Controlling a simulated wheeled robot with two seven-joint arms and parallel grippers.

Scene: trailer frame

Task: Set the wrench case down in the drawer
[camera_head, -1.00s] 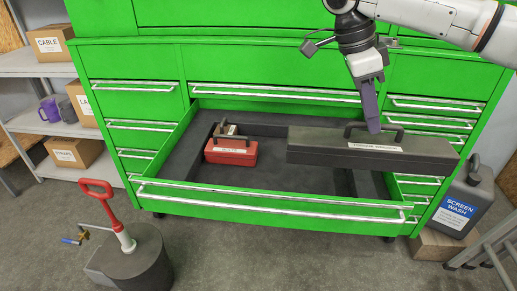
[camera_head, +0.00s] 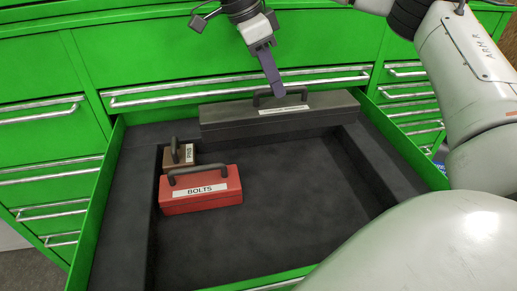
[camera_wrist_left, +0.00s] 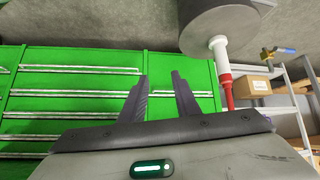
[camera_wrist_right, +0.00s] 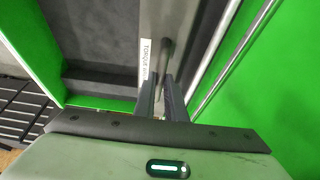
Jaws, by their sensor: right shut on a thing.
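The wrench case is a long dark grey box (camera_head: 225,118) with a white label and a handle on top. It is at the back of the open green drawer in the head view; I cannot tell whether it touches the drawer floor. My right gripper (camera_head: 276,90) is shut on its handle from above. The right wrist view shows the fingers (camera_wrist_right: 163,98) at the handle, beside a label reading "TORQUE". The drawer (camera_head: 300,215) has a dark lining and green walls. My left gripper (camera_wrist_left: 163,98) is open and empty, in the left wrist view only, apart from the green cabinet.
A red case labelled "BOLTS" (camera_head: 200,198) and a small brown case labelled "PINS" (camera_head: 179,155) stand at the left inside the drawer. The drawer's middle and right floor is clear. The left wrist view shows a grey cylinder (camera_wrist_left: 215,25) with a red handle.

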